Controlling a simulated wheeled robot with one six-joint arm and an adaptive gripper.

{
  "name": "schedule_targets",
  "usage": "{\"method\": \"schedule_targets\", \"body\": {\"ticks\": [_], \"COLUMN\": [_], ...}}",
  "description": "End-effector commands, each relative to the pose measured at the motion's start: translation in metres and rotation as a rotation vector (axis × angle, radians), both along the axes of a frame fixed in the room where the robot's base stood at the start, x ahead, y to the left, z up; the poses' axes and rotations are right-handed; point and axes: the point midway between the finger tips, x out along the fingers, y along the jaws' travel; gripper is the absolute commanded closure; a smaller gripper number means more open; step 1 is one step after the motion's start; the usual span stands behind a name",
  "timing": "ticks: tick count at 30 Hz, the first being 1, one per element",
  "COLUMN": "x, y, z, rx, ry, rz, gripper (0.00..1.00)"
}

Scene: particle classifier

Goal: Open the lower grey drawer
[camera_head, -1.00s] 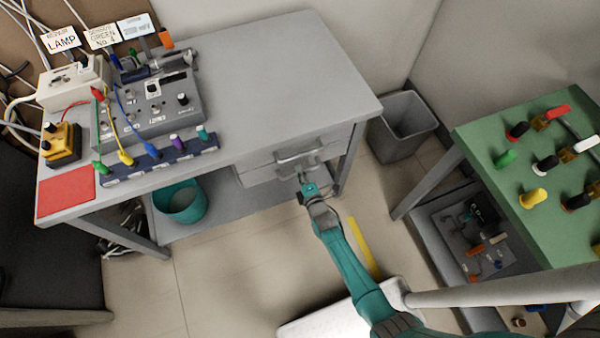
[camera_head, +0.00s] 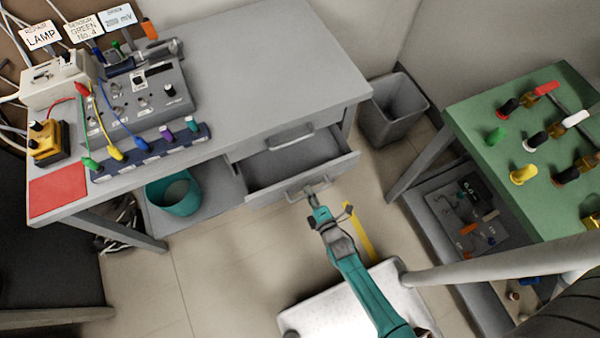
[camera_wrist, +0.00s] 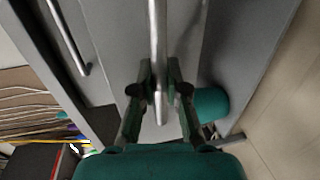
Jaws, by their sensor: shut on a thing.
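The lower grey drawer (camera_head: 262,194) stands pulled out from under the grey desk, and its inside shows as empty in the head view. My gripper (camera_head: 312,190) is at the drawer's front, shut on its metal bar handle (camera_head: 297,191). In the wrist view the handle (camera_wrist: 158,40) runs down between the two fingers of my gripper (camera_wrist: 160,72). The upper drawer (camera_head: 268,143) above it is closed, and its handle (camera_head: 290,135) also shows in the wrist view (camera_wrist: 68,38).
A teal bin (camera_head: 172,193) stands under the desk to the left. A grey waste bin (camera_head: 390,112) is right of the desk. A green table (camera_head: 500,160) with several tools stands at the right. Some floor (camera_head: 235,255) in front is clear.

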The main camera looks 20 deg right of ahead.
Motion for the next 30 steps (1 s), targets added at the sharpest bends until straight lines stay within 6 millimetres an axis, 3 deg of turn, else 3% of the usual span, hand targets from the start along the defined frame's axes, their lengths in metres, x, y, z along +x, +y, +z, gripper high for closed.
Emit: {"method": "schedule_targets", "body": {"ticks": [1,6,12,19,30], "x": [-0.019,-0.068,-0.109,-0.132,-0.135], "y": [0.000,0.000,0.000,0.000,0.000], "z": [-0.002,-0.002,-0.001,-0.001,-0.001], "rx": [0.000,0.000,0.000,0.000,0.000], "ry": [0.005,0.006,0.003,0.002,0.001], "rz": [0.000,0.000,0.000,0.000,0.000], "gripper": [1.00,1.00,1.00,1.00,1.00]}}
